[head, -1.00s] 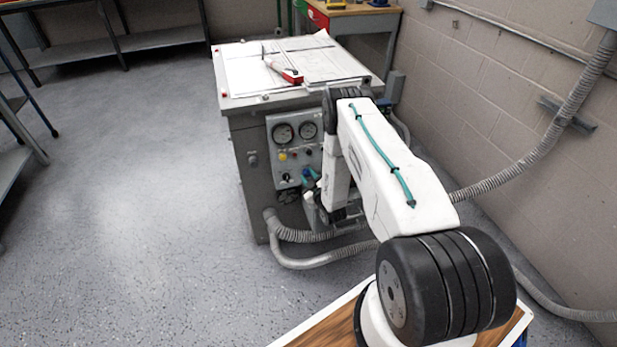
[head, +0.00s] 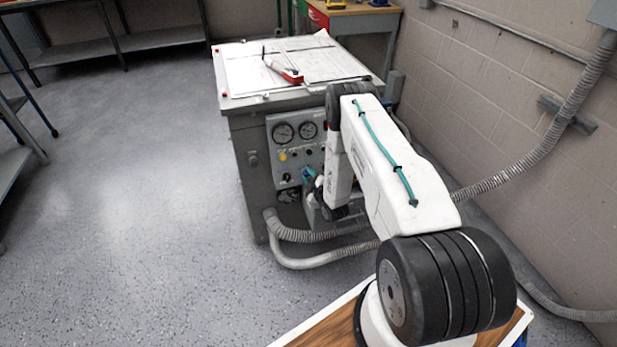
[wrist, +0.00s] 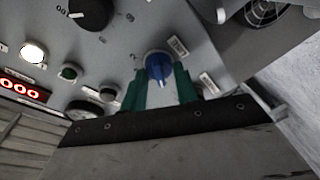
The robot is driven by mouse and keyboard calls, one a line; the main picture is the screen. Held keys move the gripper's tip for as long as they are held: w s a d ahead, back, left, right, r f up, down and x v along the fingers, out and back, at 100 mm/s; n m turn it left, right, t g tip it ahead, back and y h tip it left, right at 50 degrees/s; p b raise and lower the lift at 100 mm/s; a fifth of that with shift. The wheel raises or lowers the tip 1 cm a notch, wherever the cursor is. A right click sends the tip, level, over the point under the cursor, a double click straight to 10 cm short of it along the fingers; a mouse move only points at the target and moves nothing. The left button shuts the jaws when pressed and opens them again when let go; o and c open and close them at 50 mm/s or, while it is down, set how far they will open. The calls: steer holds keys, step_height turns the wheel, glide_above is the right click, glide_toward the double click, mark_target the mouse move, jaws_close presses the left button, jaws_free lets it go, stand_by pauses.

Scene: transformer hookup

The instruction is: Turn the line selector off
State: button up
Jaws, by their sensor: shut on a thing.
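A blue selector knob (wrist: 158,66) sits on the grey front panel (wrist: 118,50) in the wrist view, with small labels beside it that are too blurred to read. My gripper (wrist: 160,82) has its green fingers on both sides of the knob and is shut on it. The knob's pointer runs roughly toward the palm, between the fingers. In the head view my gripper (head: 311,177) is at the lower right of the cabinet's panel (head: 284,150), and my arm hides part of that side.
A black dial (wrist: 92,12), a lit white lamp (wrist: 33,52), a green button (wrist: 70,72) and a red digital display (wrist: 25,91) are nearby on the panel. Papers and a red tool (head: 288,74) lie on the cabinet top. Grey hoses (head: 300,236) run low beside the cabinet.

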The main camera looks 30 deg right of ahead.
steer(key=o, duration=1)
steer(key=shift+c, duration=0.2)
steer(key=s+a, duration=0.1)
steer(key=s, duration=0.6)
steer(key=shift+s+r, duration=0.3)
steer(key=shift+s, duration=0.05)
